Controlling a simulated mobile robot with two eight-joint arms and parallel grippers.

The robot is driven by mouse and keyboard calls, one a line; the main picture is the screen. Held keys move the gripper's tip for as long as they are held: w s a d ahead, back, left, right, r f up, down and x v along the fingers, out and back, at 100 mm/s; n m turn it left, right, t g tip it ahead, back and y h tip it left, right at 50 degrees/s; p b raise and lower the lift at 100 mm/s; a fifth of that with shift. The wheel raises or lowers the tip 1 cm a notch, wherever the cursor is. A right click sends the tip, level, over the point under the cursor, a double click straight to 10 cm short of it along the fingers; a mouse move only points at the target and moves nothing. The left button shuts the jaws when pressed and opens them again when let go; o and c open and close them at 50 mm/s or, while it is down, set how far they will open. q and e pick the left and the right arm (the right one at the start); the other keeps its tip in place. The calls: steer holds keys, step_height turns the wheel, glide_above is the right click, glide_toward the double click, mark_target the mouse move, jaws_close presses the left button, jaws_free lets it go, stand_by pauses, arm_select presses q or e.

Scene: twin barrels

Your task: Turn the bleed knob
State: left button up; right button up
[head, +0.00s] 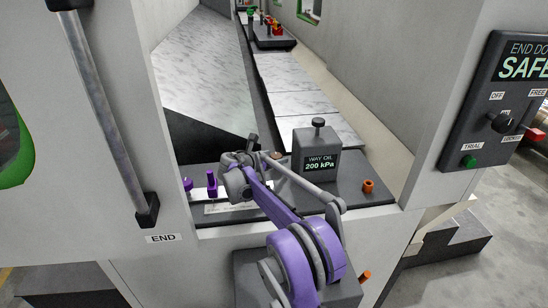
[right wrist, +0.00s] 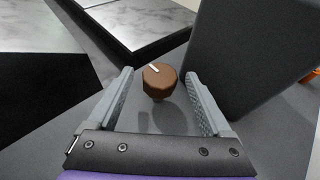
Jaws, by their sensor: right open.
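A brown knob (right wrist: 160,82) with a white mark on top stands on a dark grey surface in the right wrist view; I take it to be the bleed knob. In the head view a bit of brown (head: 276,155) shows beside the WAY OIL box, mostly covered by my gripper. My right gripper (right wrist: 160,73) is open. Its two fingers stand on either side of the knob, with a gap on both sides and no visible contact. In the head view the right gripper (head: 262,150) is over the dark panel. My left gripper is not in view.
A grey WAY OIL box (head: 316,152) reading 200 kPa, with a black top knob, stands close right of the gripper. Purple parts (head: 212,184) stand left, and an orange fitting (head: 368,186) right. A door handle (head: 105,115) and a SAFE control panel (head: 495,105) flank the opening.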

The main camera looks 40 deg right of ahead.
steer(key=shift+d+f, duration=0.1)
steer(key=shift+d, duration=0.1)
jaws_close()
stand_by(0.4)
